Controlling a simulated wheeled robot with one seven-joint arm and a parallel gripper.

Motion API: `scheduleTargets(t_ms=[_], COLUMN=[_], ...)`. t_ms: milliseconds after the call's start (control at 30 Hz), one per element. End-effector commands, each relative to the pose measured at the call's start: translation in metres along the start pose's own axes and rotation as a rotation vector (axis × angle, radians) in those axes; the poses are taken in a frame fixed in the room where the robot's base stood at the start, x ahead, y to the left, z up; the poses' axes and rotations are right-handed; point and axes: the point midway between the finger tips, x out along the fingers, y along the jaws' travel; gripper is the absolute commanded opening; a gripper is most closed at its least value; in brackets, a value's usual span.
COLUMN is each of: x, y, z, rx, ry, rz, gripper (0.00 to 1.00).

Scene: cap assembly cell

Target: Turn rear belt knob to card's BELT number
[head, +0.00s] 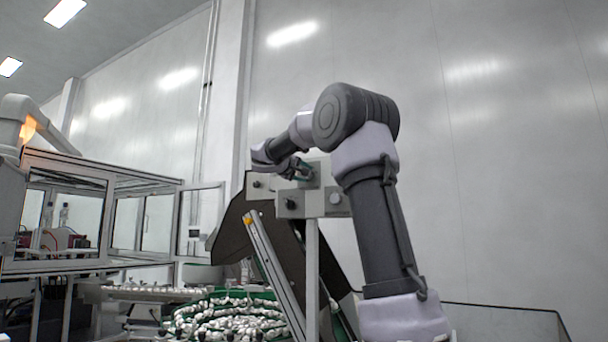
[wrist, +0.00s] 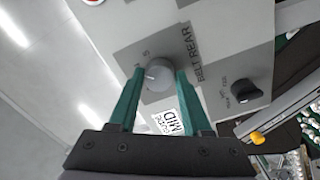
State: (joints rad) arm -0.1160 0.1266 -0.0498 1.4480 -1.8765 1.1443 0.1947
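The rear belt knob (wrist: 157,74) is a round grey dial with a pale pointer mark, on a grey plate lettered BELT REAR. My gripper (wrist: 160,76) has its two green fingers on opposite sides of the knob, with no clear gap seen. In the head view my gripper (head: 294,168) is at the upper control box (head: 262,187), where the knob is hidden. Dial numbers beyond a 5-like mark are unclear. No BELT number is readable.
A black knob (wrist: 245,92) sits beside BELT REAR. A lower box (head: 313,204) on a post carries more knobs. An inclined conveyor (head: 268,262) stands by it, above a green-edged bowl of white caps (head: 228,318). A glazed enclosure (head: 110,215) is at left.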

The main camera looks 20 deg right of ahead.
Motion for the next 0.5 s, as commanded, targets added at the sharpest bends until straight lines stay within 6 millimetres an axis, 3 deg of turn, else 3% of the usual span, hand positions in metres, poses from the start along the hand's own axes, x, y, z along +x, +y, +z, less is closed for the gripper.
scheduleTargets(t_ms=[33, 67, 367, 500], x=[0.000, 0.000, -0.001, -0.011], y=[-0.002, -0.002, 0.000, 0.000], z=[0.000, 0.000, 0.000, -0.001], rx=[-0.001, -0.002, -0.002, -0.002], ry=[-0.001, -0.001, 0.001, 0.004], rz=[-0.002, -0.002, 0.000, -0.001], gripper=[0.69, 0.77, 0.77, 0.77])
